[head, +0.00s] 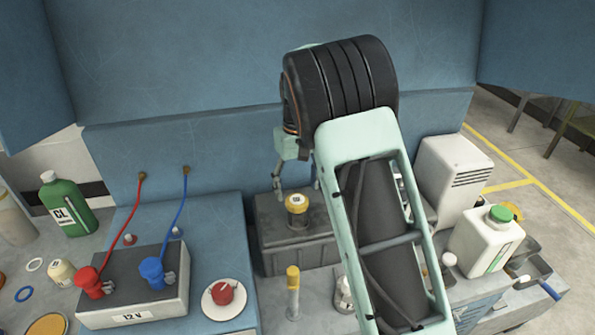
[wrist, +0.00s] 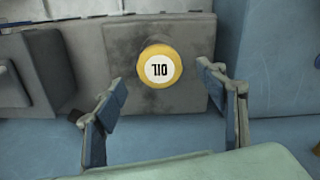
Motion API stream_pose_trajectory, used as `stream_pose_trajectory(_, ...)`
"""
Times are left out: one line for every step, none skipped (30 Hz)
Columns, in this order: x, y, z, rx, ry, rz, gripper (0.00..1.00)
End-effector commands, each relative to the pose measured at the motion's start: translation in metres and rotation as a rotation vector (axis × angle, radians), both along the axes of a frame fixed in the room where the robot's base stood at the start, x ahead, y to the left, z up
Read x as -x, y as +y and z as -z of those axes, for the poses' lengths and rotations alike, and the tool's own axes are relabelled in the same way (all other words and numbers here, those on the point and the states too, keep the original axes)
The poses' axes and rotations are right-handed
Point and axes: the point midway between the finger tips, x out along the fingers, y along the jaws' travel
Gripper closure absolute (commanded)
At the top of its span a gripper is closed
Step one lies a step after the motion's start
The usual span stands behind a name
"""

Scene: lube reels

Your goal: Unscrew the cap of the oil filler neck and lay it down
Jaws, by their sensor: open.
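The oil filler cap (head: 297,199) is yellow with a white top and sits on the filler neck (head: 297,217), which stands on a dark grey block (head: 281,246). In the wrist view the cap (wrist: 159,68) shows from above, its white disc marked "OIL" and upside down in the picture. My gripper (head: 297,185) hangs above and around the cap's area in the head view. In the wrist view my gripper (wrist: 160,84) is open, with one finger on each side and the cap beyond and between the tips. No contact with the cap shows. The neck is mostly hidden under the cap there.
A battery (head: 140,292) with red and blue clamps stands at the left, near a red knob (head: 225,293). A yellow-capped tube (head: 293,292) stands in front of the block. A green bottle (head: 67,203) is at far left; white containers (head: 486,240) are at right. A blue wall rises behind.

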Motion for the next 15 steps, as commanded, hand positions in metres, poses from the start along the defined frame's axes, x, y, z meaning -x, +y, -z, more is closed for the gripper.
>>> stream_pose_trajectory(0.001, 0.0, 0.008, 0.002, 0.002, 0.0, 0.34)
stream_pose_trajectory(0.001, -0.001, 0.013, 0.002, 0.002, 0.0, 0.34)
stream_pose_trajectory(0.001, -0.001, 0.019, 0.003, 0.001, 0.001, 0.34)
stream_pose_trajectory(0.001, 0.0, 0.023, 0.002, 0.002, 0.001, 0.34)
stream_pose_trajectory(0.0, 0.0, 0.026, 0.002, 0.001, 0.001, 0.34)
stream_pose_trajectory(0.0, 0.0, 0.03, 0.001, 0.0, 0.001, 0.34)
stream_pose_trajectory(0.0, 0.0, 0.033, 0.001, 0.0, 0.001, 0.34)
stream_pose_trajectory(0.0, 0.0, 0.035, 0.001, 0.0, 0.0, 0.34)
stream_pose_trajectory(0.0, 0.0, 0.037, 0.001, 0.0, 0.0, 0.34)
stream_pose_trajectory(0.0, 0.0, 0.039, 0.001, 0.0, 0.0, 0.34)
stream_pose_trajectory(0.0, 0.0, 0.04, 0.001, -0.002, 0.0, 0.34)
stream_pose_trajectory(0.0, 0.0, 0.041, 0.001, -0.002, 0.0, 0.34)
stream_pose_trajectory(0.0, 0.0, 0.041, 0.001, -0.002, 0.0, 0.34)
stream_pose_trajectory(0.0, 0.0, 0.041, 0.001, -0.003, 0.0, 0.34)
stream_pose_trajectory(0.0, 0.0, 0.041, 0.001, -0.003, 0.0, 0.34)
